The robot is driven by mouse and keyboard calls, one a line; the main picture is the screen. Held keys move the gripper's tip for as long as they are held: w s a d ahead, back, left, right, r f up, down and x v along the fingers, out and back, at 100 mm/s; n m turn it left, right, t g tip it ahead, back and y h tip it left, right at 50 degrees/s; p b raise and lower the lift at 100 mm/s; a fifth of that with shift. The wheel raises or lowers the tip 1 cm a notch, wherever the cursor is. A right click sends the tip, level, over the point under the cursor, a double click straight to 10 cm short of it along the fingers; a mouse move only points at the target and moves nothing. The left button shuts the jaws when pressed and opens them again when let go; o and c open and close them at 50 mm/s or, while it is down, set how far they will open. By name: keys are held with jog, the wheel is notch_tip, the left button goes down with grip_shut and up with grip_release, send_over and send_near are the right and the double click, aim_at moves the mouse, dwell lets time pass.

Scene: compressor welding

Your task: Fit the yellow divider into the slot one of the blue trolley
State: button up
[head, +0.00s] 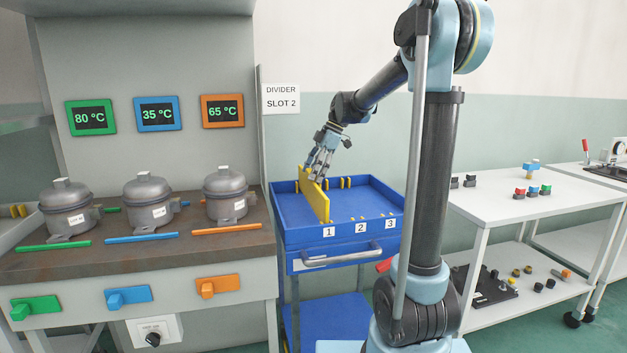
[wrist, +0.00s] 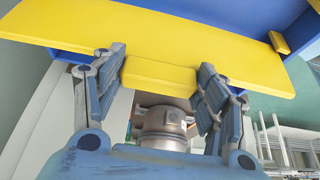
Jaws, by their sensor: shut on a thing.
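The yellow divider (head: 314,198) stands upright in the blue trolley (head: 352,205), in line with the label "1" at the tray's front. My gripper (head: 318,168) is above the divider, its fingers on the divider's raised handle. In the wrist view my gripper (wrist: 163,85) has a finger on each side of the yellow handle block (wrist: 160,73), and the long yellow divider (wrist: 215,50) runs across the picture. Its lower edge is hidden, so I cannot tell how deep it sits in slot one.
Labels "2" (head: 361,227) and "3" (head: 390,223) mark other slots with small yellow guides. A sign (head: 281,98) on the wall reads "DIVIDER SLOT 2". A workbench (head: 140,240) with grey compressors stands at left, a white table (head: 500,195) at right.

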jog(key=shift+f, duration=1.05)
jog(key=o, duration=1.5)
jog(key=shift+c, duration=0.2)
